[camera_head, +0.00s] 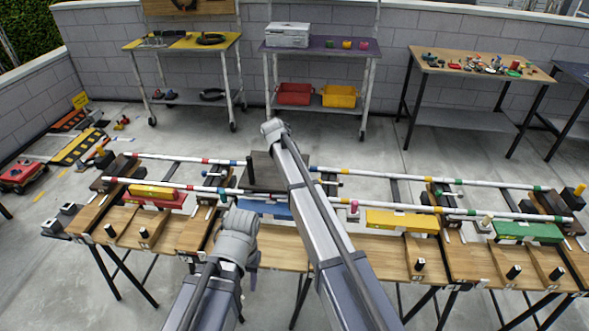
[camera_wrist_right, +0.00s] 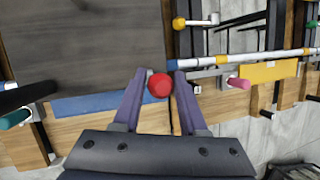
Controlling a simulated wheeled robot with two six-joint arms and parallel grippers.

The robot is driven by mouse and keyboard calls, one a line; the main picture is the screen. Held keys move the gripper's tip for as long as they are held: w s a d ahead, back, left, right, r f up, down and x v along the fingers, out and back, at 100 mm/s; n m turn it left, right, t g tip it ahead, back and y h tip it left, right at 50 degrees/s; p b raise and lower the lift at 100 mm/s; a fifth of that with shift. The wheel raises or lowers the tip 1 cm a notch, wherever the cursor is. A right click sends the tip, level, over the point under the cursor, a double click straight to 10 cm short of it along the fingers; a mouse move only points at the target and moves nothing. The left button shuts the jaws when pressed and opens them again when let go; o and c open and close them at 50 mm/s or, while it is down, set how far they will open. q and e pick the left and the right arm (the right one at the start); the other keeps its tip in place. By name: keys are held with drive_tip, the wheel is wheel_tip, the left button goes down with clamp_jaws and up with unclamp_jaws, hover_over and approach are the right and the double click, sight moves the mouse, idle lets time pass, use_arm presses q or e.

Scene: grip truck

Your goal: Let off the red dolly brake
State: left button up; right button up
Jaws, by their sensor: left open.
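My right gripper (camera_wrist_right: 159,80) has a round red knob (camera_wrist_right: 159,85) between or just beyond its two purple fingertips. Whether the fingers press on it, I cannot tell. The head view hides this gripper behind my right arm. The red dolly (camera_head: 152,199), a red block with a yellow bar on it, stands at the left of the bench in the head view. My left gripper (camera_head: 252,268), partly hidden by its wrist, is open and hangs by the bench's front edge, right of the red dolly.
White rails with coloured bands run along the wooden bench (camera_head: 290,258). A blue block (camera_wrist_right: 85,104) and dark board (camera_wrist_right: 85,45) lie near the red knob. A pink knob (camera_wrist_right: 238,83) and yellow ball (camera_wrist_right: 179,23) are to the right, a teal knob (camera_wrist_right: 14,118) to the left.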

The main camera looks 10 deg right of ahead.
drive_tip(key=o, duration=0.3)
drive_tip(key=shift+r, duration=0.1)
drive_tip(key=p+v, duration=0.7)
drive_tip(key=shift+r, duration=0.25)
drive_tip(key=shift+a, duration=0.1)
